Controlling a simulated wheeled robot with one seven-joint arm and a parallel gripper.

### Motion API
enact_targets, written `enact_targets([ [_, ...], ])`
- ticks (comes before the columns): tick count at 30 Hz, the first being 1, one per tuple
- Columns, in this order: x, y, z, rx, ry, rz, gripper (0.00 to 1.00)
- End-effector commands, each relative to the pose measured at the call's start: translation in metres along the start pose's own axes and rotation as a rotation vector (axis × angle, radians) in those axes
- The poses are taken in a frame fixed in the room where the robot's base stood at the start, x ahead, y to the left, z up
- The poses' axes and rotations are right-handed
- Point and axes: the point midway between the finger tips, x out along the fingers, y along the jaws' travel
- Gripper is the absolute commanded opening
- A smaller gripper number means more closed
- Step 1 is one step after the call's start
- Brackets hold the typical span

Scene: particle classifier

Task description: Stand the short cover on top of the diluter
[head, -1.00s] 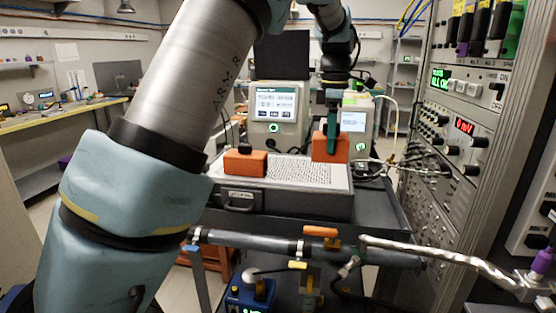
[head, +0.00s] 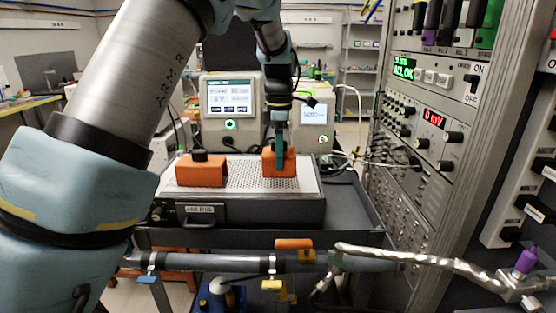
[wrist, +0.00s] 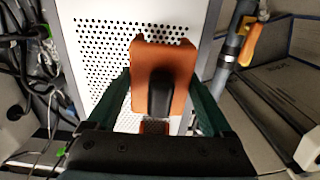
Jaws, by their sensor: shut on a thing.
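My gripper (head: 280,148) is shut on an orange block with a dark grip, which I take for the short cover (head: 270,164). In the wrist view the cover (wrist: 178,62) sits between the green fingers (wrist: 158,108). It is over the right part of a perforated white top on a dark-sided box (head: 243,186), probably the diluter, though no label confirms this. I cannot tell whether the cover touches that top. A second orange block (head: 201,175) with a black knob rests on the left part of the same top.
Two instruments with screens (head: 229,100) (head: 313,113) stand behind the box. A grey pipe (head: 205,262) with orange and yellow valve handles runs in front. A tall equipment rack (head: 430,125) stands at the right. Perforated surface is free between the blocks.

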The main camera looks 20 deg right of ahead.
Motion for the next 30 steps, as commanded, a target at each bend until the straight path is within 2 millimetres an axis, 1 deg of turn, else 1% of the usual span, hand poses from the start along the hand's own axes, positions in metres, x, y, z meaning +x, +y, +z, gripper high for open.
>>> enact_targets([
  [3, 0.017, -0.001, -0.001, 0.000, 0.002, -0.005, 0.24],
  [6, 0.025, -0.001, 0.000, 0.001, 0.001, -0.002, 0.24],
  [16, 0.029, 0.000, 0.000, 0.000, 0.001, -0.002, 0.24],
  [17, 0.028, 0.000, 0.000, 0.000, 0.000, -0.002, 0.88],
  [20, 0.028, 0.000, 0.000, 0.000, 0.000, -0.002, 0.99],
  [27, 0.027, 0.000, 0.000, 0.000, 0.000, -0.001, 1.00],
  [30, 0.022, 0.000, 0.000, 0.001, 0.000, 0.001, 1.00],
])
